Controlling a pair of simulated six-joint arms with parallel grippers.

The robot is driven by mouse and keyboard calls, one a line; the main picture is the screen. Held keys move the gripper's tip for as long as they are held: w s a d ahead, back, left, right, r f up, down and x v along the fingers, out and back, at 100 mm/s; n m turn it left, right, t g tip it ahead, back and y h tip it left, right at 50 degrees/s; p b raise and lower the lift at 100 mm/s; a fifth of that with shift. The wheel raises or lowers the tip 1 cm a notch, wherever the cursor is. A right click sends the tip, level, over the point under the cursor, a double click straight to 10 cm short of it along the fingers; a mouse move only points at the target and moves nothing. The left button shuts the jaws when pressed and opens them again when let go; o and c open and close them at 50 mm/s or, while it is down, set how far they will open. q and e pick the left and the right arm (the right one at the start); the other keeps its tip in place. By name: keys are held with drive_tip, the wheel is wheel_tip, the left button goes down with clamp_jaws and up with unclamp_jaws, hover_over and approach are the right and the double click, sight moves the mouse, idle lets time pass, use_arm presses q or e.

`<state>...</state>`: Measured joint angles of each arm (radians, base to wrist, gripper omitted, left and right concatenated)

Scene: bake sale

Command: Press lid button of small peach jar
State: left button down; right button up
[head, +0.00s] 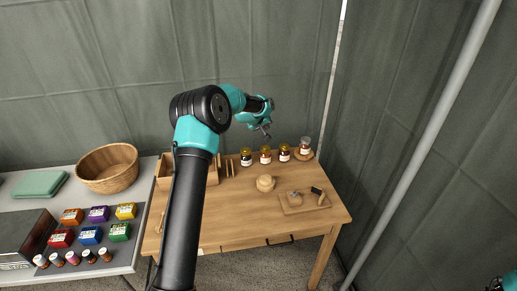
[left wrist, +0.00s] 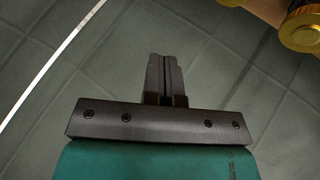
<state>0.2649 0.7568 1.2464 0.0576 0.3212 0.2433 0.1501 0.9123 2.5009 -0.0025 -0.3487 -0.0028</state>
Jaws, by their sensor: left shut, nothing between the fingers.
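My left gripper (head: 267,134) is shut and empty, in the air above the back of the wooden table. Its closed fingers (left wrist: 163,75) also show in the left wrist view. Below it stand small jars with dark or gold lids: a left jar (head: 246,158), a middle jar (head: 265,156) and a right jar (head: 285,153). Another jar (head: 305,145) with a greyish lid stands on a round wooden base. Labels are too small to tell which is peach. A gold lid (left wrist: 302,27) shows at the top right of the left wrist view, apart from the fingers.
The wooden table (head: 240,215) holds a round wooden object (head: 265,183) and a board (head: 303,208) with small tools. Part of my right arm shows at the lower right corner.

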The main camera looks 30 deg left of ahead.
sight(264, 147)
use_arm(q)
drive_tip(key=shift+w+a+r, duration=0.1)
drive_tip(key=shift+a+r, duration=0.05)
drive_tip(key=shift+a, duration=0.1)
drive_tip(key=shift+f, duration=4.4)
drive_tip(key=shift+f, duration=0.15)
drive_tip(key=shift+f, duration=0.3)
drive_tip(key=shift+f, duration=0.35)
drive_tip(key=shift+r, duration=0.8)
